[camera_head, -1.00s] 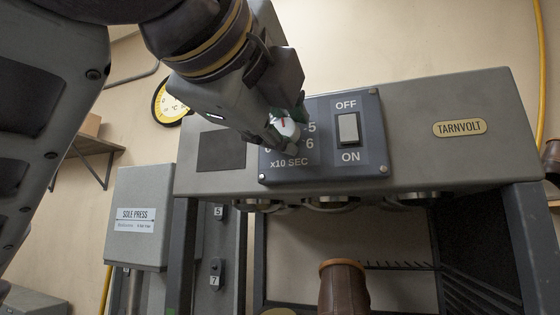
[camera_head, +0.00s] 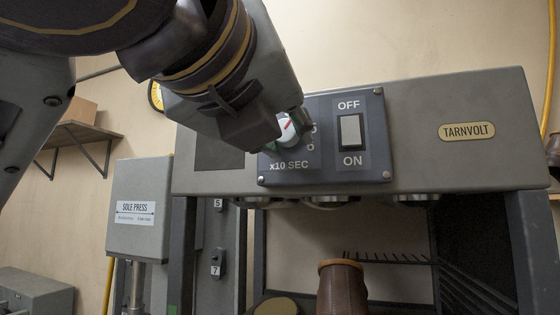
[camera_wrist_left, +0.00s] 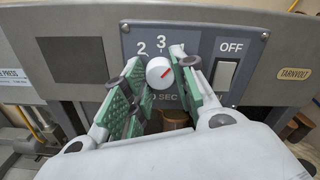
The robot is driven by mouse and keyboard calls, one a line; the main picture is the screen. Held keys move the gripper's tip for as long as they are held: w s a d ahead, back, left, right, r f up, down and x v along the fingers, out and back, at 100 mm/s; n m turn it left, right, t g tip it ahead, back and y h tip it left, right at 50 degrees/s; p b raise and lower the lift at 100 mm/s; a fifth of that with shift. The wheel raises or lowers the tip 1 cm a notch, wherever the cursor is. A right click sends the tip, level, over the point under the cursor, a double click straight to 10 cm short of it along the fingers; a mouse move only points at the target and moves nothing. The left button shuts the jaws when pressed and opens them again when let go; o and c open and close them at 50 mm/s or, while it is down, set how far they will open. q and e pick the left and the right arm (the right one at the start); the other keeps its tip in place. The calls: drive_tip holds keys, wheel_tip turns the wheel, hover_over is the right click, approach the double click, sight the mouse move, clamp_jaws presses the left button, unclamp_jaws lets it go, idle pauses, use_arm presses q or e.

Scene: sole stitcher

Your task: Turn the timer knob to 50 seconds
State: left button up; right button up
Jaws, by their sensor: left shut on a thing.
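In the left wrist view the knob (camera_wrist_left: 158,75) sits between the green finger pads (camera_wrist_left: 157,72). The 2 and 3 are readable there; numbers at the right are covered by a finger. In the head view the 5 and 6 are partly hidden. My right gripper is out of view.
An OFF/ON switch (camera_head: 350,130) is close to the right of the knob; it also shows in the left wrist view (camera_wrist_left: 224,75). A brown boot-like form (camera_head: 341,290) stands below the machine housing (camera_head: 430,160). The sole press box (camera_head: 137,180) is at the left.

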use_arm(q)
drive_tip(key=m, duration=0.4)
drive_tip(key=shift+m, duration=1.7)
drive_tip(key=shift+r, duration=0.1)
drive_tip(key=o, duration=1)
drive_tip(key=shift+o, duration=0.2)
drive_tip(key=v, duration=1.2)
